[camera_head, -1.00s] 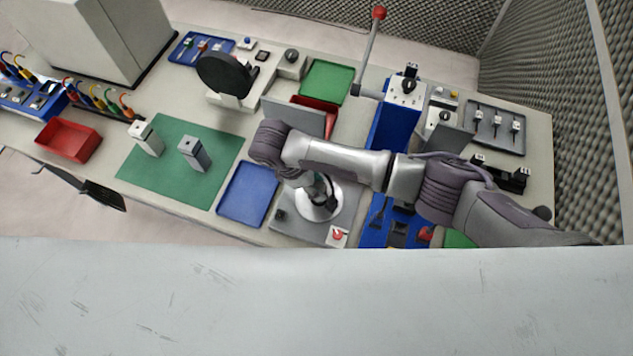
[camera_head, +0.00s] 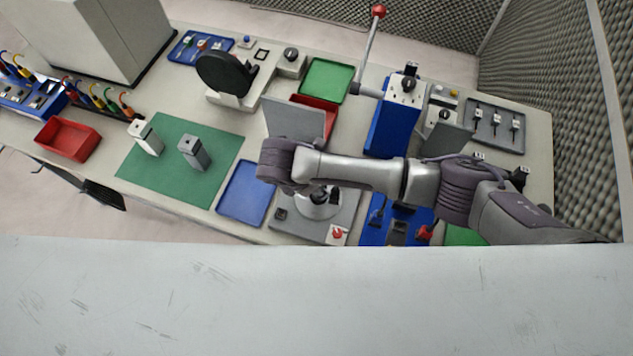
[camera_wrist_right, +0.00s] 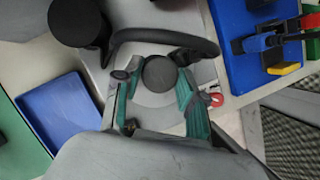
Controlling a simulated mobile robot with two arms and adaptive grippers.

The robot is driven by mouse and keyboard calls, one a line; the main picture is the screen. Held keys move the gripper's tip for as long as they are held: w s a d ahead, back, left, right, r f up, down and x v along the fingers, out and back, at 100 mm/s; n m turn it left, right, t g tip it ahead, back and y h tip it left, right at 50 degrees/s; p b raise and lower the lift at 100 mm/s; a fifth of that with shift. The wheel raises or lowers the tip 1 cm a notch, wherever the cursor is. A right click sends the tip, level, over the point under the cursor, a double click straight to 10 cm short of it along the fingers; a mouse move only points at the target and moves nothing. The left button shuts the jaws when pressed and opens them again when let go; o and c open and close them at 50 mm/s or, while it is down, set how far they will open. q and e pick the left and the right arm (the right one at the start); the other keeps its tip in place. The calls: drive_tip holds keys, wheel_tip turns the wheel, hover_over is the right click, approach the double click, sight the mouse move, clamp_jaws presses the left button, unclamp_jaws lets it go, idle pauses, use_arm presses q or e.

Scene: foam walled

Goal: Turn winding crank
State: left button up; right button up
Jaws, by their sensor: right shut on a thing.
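The winding crank station shows in the head view as a pale round disc (camera_head: 322,209) on a grey base (camera_head: 292,222) near the table's front edge. My right wrist covers much of it. In the right wrist view, my right gripper (camera_wrist_right: 155,72) has its teal fingers on either side of a dark round knob (camera_wrist_right: 160,74), which I take as the crank handle, and is shut on it. A dark curved bar (camera_wrist_right: 165,37) passes just beyond the knob, over the pale disc (camera_wrist_right: 150,103). The crank's exact angle is hard to tell. My left gripper is not in view.
A blue tray (camera_head: 243,192) lies left of the crank base, and a red button (camera_head: 337,234) sits at its front right. An upright grey panel (camera_head: 293,119) stands behind. A blue tool tray (camera_head: 397,225) is to the right. A tall red-knobbed lever (camera_head: 371,45) rises at the back.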

drive_tip(key=shift+s+d+n+t+y, duration=0.1)
drive_tip(key=shift+n+t+y, duration=0.3)
drive_tip(key=shift+n, duration=0.95)
drive_tip(key=shift+s+d+n+t+y, duration=0.15)
drive_tip(key=shift+n+y, duration=0.35)
drive_tip(key=shift+n, duration=0.85)
drive_tip(key=shift+d+n+t+y, duration=0.15)
drive_tip(key=shift+n+y, duration=0.35)
drive_tip(key=shift+n, duration=0.9)
drive_tip(key=shift+a+n+t+y, duration=0.15)
drive_tip(key=shift+n+y, duration=0.35)
drive_tip(key=shift+n, duration=0.9)
drive_tip(key=shift+w+d+n+y, duration=0.15)
drive_tip(key=shift+n+y, duration=0.4)
drive_tip(key=shift+n, duration=0.9)
drive_tip(key=shift+s+d+n+y, duration=0.15)
drive_tip(key=shift+n+y, duration=0.4)
drive_tip(key=shift+n, duration=0.9)
drive_tip(key=shift+w+d+f+n+g+y, duration=0.1)
drive_tip(key=shift+n+g+y, duration=0.25)
drive_tip(key=shift+n, duration=0.75)
drive_tip(key=shift+w+n+g+y, duration=0.1)
drive_tip(key=shift+n+g+y, duration=0.25)
drive_tip(key=shift+n, duration=0.75)
drive_tip(key=shift+n+g, duration=0.25)
drive_tip(key=shift+n, duration=0.35)
drive_tip(key=o, duration=1.1)
